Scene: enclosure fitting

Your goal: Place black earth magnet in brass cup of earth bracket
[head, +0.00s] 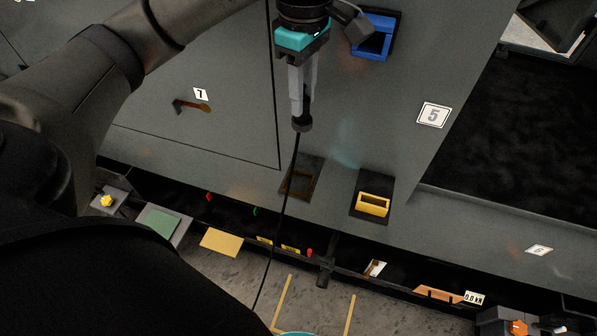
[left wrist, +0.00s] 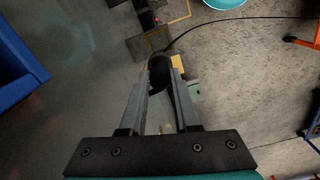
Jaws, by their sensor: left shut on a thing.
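My left gripper (head: 301,100) points down in front of the grey panel and is shut on the black earth magnet (head: 302,124). A black cable hangs from the magnet towards the floor. In the left wrist view the magnet (left wrist: 161,72) sits between the fingertips of my left gripper (left wrist: 163,80), clear of other things as far as I can see. A small brown bracket-like part (head: 190,106) is on the panel by label 7, left of the gripper. My right gripper is out of view.
A blue holder (head: 372,38) is on the panel at upper right; it also shows in the left wrist view (left wrist: 14,70). A brown-framed recess (head: 302,178) and a yellow holder (head: 373,204) lie below the gripper. A dark ledge with small parts runs along the bottom.

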